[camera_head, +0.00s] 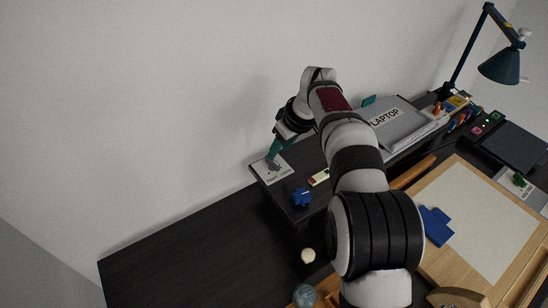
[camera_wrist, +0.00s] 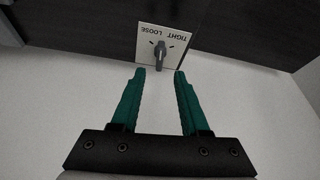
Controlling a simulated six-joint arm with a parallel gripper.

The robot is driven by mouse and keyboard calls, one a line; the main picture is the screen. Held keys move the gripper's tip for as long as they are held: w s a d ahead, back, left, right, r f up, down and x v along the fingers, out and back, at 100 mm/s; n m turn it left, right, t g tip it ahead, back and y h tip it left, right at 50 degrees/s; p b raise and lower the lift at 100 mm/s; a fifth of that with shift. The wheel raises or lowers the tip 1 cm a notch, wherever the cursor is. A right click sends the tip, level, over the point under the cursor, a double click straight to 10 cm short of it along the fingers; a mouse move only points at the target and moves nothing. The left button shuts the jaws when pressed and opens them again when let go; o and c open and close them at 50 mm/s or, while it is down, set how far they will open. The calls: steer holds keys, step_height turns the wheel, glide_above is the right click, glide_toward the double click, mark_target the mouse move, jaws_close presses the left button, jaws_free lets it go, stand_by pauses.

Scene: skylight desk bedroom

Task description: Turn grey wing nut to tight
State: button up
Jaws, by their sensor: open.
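The grey wing nut (camera_wrist: 160,55) sits on a pale square plate (camera_wrist: 145,57) marked TIGHT and LOOSE, whose lettering appears upside down in the wrist view. The nut's long side runs roughly up and down in that view. My gripper (camera_wrist: 159,73) has two teal fingers, open and empty, with the nut just beyond and between their tips, apart from them. In the head view, my gripper (camera_head: 274,156) is over the plate (camera_head: 265,177) on the dark shelf's left end; the fingers partly hide the nut there.
A blue gear-like piece (camera_head: 301,197) and a small pale-green and red item (camera_head: 319,177) lie near the plate. A grey laptop (camera_head: 396,121) rests farther right. A lamp (camera_head: 497,67) stands at the back right. The white wall is close behind the plate.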

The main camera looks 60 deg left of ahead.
mark_target(273, 161)
steer(key=x, duration=0.6)
steer(key=shift+a+f, duration=0.1)
steer(key=shift+f, duration=0.2)
jaws_close()
